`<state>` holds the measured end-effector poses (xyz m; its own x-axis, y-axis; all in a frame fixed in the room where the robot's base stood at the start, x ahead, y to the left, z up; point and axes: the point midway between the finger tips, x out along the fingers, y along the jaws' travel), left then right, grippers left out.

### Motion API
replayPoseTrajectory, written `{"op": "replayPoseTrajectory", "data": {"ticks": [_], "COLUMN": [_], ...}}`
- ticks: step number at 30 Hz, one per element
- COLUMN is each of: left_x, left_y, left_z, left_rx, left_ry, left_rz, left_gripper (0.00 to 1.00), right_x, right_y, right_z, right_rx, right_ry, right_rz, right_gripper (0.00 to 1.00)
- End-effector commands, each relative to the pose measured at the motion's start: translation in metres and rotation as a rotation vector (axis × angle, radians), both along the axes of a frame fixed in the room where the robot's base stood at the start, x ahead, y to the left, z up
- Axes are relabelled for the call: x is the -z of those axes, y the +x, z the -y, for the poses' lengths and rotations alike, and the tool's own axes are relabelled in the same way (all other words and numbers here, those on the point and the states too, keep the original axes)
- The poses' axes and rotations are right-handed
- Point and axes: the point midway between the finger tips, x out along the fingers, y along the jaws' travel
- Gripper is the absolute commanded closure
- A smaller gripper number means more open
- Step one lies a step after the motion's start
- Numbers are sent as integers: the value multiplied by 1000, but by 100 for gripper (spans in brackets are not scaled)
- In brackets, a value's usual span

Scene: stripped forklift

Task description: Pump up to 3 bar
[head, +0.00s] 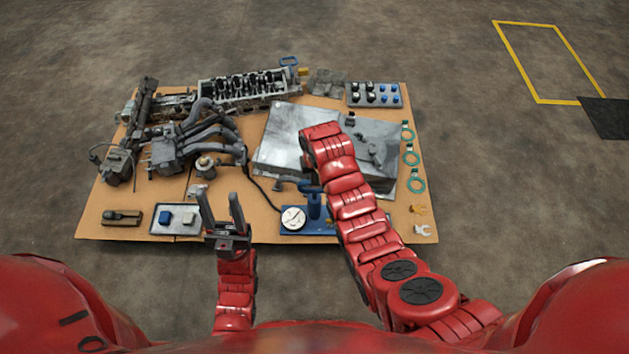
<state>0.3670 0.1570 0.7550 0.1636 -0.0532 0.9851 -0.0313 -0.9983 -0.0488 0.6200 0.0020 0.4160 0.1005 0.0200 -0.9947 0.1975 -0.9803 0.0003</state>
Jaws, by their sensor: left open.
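A blue hand pump (314,207) stands at the front middle of the brown board. Its round white gauge (293,217) faces up, but the needle is too small to read. A dark blue handle (304,186) shows above the pump, partly covered by my right arm. A black hose (262,190) runs from the pump toward the engine parts at the left. My left gripper (221,194) is open and empty, left of the gauge and apart from it. My right arm reaches over the pump's right side and bends down beyond it; its gripper is hidden.
Engine parts (190,135) fill the board's left and back. A large grey metal plate (280,140) lies behind the pump. Green rings (411,158) lie along the right edge.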

Motion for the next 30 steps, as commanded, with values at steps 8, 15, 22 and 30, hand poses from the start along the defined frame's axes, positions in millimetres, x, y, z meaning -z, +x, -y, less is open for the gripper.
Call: {"op": "replayPoseTrajectory", "data": {"ticks": [8, 15, 22, 30], "left_x": [15, 7, -27, -24], "left_y": [0, 0, 0, 0], "left_z": [0, 0, 0, 0], "left_rx": [0, 0, 0, 0], "left_ry": [0, 0, 0, 0], "left_rz": [0, 0, 0, 0], "left_gripper": [50, 50, 50, 50], "right_x": [38, 32, 20, 24], "right_y": [-2, -4, -29, -31], "right_z": [0, 0, 6, 7], "right_rx": [0, -1, -1, 0], "right_ry": [0, 0, -1, -1], "right_rz": [-5, -4, -7, -3], "right_gripper": [100, 100, 100, 100]}}
